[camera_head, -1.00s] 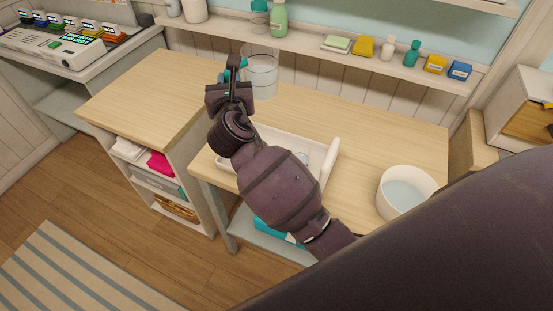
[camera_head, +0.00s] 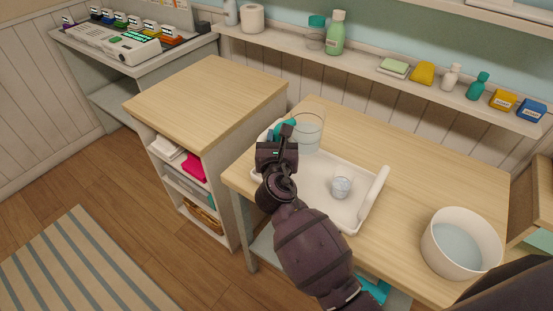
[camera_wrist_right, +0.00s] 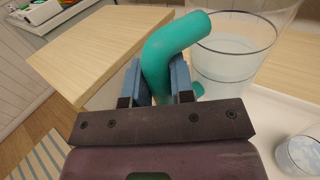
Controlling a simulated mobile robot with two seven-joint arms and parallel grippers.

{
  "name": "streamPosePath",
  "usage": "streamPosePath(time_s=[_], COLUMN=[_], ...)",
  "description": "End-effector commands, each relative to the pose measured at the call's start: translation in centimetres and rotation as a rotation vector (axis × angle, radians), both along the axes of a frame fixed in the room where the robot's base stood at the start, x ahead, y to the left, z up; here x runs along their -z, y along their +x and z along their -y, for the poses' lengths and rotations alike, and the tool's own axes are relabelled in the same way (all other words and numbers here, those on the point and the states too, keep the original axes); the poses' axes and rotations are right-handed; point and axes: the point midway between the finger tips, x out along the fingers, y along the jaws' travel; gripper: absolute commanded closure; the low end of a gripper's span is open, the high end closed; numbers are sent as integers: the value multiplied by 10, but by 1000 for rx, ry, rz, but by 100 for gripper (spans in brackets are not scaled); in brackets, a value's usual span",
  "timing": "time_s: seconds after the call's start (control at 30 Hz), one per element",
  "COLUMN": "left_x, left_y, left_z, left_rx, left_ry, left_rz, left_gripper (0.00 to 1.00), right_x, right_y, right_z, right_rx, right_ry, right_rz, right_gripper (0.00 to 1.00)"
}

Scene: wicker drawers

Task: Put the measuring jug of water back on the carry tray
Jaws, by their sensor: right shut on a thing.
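The measuring jug (camera_head: 309,130) is clear, with water inside and a teal handle (camera_wrist_right: 165,48). It stands upright at the back-left end of the white carry tray (camera_head: 377,197); I cannot tell whether its base touches the tray. My right gripper (camera_head: 284,138) is shut on the handle, with its two blue fingers (camera_wrist_right: 160,68) on either side of it in the wrist view. The jug's clear wall (camera_wrist_right: 225,68) is right beside the fingers there. My right arm hides part of the tray's left side. My left gripper is not in view.
A small glass (camera_head: 341,187) stands in the tray, right of my gripper. A white basin of water (camera_head: 458,243) stands on the table's right. The wooden tabletop (camera_head: 415,165) between is clear. A shelf with bottles and soaps (camera_head: 395,68) runs behind. A higher wooden-topped unit (camera_head: 205,100) is left.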

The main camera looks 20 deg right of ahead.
Motion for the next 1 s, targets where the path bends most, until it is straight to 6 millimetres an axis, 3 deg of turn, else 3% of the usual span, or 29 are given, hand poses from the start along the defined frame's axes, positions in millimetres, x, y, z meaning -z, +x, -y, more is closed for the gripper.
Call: streamPosePath(time_s=[0.23, 0.53, 0.77, 1.0], left_x=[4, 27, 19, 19], left_y=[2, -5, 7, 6], left_z=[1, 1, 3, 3], left_rx=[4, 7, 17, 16], left_ry=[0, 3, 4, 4], left_rz=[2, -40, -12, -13], left_gripper=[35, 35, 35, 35], right_x=[16, 62, 65, 66], right_y=[0, 0, 0, 0], right_z=[0, 0, 0, 0], right_rx=[0, -1, -1, -1], right_ry=[-1, -2, -1, -1], right_rz=[1, -4, 4, 3], right_gripper=[100, 100, 100, 100])
